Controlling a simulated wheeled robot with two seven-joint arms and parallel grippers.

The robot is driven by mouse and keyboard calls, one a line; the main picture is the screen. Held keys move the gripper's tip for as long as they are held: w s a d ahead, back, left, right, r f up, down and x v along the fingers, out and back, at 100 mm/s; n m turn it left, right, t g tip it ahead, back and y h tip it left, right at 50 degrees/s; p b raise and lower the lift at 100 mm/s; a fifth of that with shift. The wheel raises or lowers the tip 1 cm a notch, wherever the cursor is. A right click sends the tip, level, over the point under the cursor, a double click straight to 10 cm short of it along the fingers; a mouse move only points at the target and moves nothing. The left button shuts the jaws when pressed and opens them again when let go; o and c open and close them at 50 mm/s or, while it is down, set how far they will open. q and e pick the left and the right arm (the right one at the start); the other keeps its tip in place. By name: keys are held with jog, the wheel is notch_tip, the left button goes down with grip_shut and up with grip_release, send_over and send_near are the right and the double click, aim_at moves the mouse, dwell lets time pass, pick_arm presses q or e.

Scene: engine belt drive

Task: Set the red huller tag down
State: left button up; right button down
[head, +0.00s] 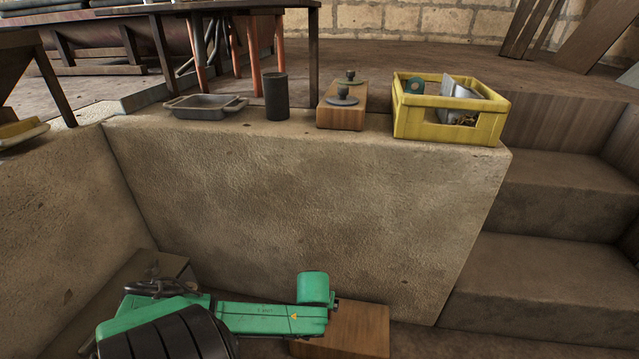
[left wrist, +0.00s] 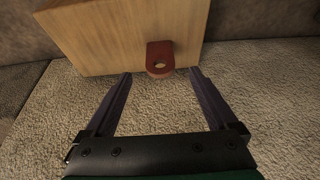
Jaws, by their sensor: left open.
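The red huller tag (left wrist: 159,58) shows in the left wrist view as a small red piece with a rounded end and a hole. It lies against a pale wooden block (left wrist: 110,38), at the block's near edge; I cannot tell if it is attached. My left gripper (left wrist: 161,74) is open, its two dark fingers apart on either side of the tag's near end, with a gap to each side. The tag does not show in the head view, and I cannot make out the left fingertips there. My right gripper is not in view.
On the stone ledge (head: 310,210) stand a grey tray (head: 205,106), a dark cylinder (head: 276,97), a wooden block with two grey knobs (head: 342,113) and a yellow crate (head: 450,117) with parts. A wooden box (head: 352,332) stands low by the wall. Steps (head: 540,260) lie right.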

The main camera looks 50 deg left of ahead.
pick_arm(q)
jog(key=s+d+f+m+t+h+p, duration=0.1)
jog(key=s+d+m+h, duration=0.15)
jog(key=d, duration=0.65)
jog(key=s+d+f+m+t+h, duration=0.1)
jog(key=s+d+m+h, duration=0.2)
jog(key=d, duration=0.7)
jog(key=d+r+m+t+h, duration=0.3)
jog(key=d+r+t, duration=0.3)
jog(key=d, duration=0.5)
jog(key=shift+w+d+r+h, duration=0.3)
jog(key=shift+d+r+h, duration=0.05)
jog(key=shift+r+h, duration=0.35)
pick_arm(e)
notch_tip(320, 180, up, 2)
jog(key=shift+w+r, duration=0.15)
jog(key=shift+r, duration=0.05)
pick_arm(q)
jog(key=shift+m, duration=0.25)
